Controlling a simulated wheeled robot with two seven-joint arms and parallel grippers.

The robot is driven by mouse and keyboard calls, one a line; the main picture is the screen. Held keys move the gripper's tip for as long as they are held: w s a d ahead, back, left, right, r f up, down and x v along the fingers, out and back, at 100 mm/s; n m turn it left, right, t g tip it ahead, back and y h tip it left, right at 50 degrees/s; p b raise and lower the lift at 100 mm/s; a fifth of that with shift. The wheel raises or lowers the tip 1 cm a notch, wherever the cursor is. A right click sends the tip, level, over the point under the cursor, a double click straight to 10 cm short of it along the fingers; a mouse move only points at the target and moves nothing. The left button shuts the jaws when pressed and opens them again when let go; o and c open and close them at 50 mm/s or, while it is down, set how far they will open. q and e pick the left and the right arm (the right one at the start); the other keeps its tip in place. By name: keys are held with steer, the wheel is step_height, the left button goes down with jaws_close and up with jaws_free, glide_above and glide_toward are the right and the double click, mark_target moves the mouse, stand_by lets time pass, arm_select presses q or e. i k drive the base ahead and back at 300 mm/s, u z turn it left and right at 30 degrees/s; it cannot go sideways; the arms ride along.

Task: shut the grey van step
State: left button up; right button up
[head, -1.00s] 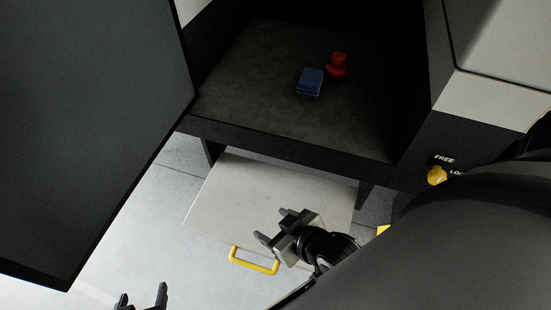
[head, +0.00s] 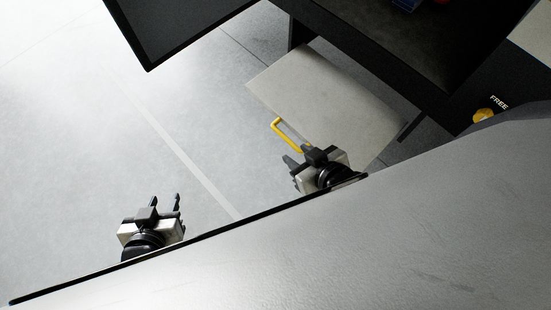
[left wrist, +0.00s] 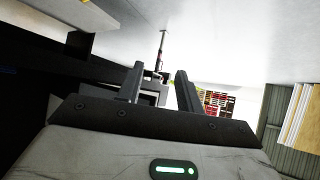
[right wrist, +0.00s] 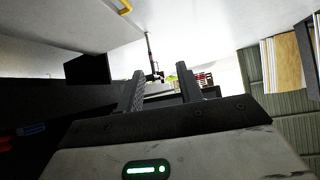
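The grey van step (head: 325,95) sticks out from under the dark van body in the head view. Its yellow handle (head: 287,135) is on its front edge. My right gripper (head: 303,157) is open and empty, in the picture just beside the handle's lower end; I cannot tell whether they touch. In the right wrist view part of the handle (right wrist: 124,6) shows at the top edge, outside the fingers. My left gripper (head: 165,204) is open and empty over the floor, well to the left of the step. Its spread fingers also show in the left wrist view (left wrist: 158,85).
A dark panel (head: 170,25) hangs at the top left of the head view. A yellow knob (head: 484,116) marked FREE is on the van at right. A blue thing (head: 406,4) lies on the dark floor above the step. The pale floor (head: 90,120) at left is clear.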

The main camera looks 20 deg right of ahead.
mark_target(323, 105)
steer(key=u, duration=0.6)
steer(key=k, duration=0.2)
steer(key=z, duration=1.1)
steer(key=i, duration=0.3)
steer(key=u, duration=1.5)
steer(key=k, duration=1.3)
steer(key=z, duration=1.9)
